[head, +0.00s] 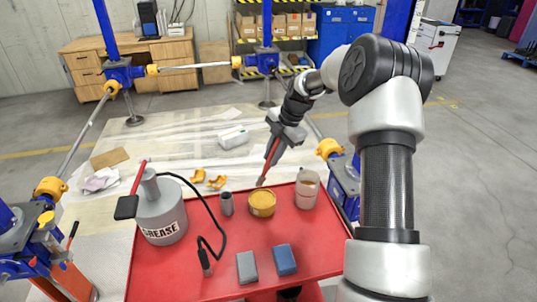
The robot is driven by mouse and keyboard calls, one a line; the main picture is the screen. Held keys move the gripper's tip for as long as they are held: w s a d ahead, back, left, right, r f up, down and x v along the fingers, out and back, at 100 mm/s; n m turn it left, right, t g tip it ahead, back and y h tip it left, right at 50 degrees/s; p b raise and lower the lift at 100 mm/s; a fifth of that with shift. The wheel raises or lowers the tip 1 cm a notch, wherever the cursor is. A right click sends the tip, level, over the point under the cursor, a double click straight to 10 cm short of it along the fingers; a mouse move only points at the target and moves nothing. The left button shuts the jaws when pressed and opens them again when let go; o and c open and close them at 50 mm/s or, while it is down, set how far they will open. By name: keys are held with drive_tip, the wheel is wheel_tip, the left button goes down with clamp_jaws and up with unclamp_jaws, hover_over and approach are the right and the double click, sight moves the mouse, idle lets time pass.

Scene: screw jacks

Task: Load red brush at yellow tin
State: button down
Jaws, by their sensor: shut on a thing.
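The red brush (270,158) is held in my gripper (275,147), which is shut on it. The brush slants down and to the left, its dark bristle end lowest. The yellow tin (262,206) stands on the red tray table (190,275), showing a yellow-brown top surface. The bristle end shows just above the tin's far rim in the picture. I cannot tell whether it touches the tin or hangs over or behind it.
A grease can (162,215) with a black hose stands left of the tin. A small grey cylinder (227,203) and a clear jar (307,188) flank the tin. A grey block (247,267) and a blue block (285,259) lie in front. Blue jacks (344,187) stand beside the table.

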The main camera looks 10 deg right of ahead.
drive_tip(key=shift+s+d, duration=0.2)
drive_tip(key=shift+d, duration=0.35)
wheel_tip(320, 180, down, 6)
drive_tip(key=b, duration=0.2)
drive_tip(key=shift+f+b, duration=0.6)
drive_tip(key=shift+b, duration=0.4)
idle(2.3)
drive_tip(key=shift+r, duration=0.1)
drive_tip(key=shift+r+p, duration=1.45)
drive_tip(key=shift+r, duration=2.05)
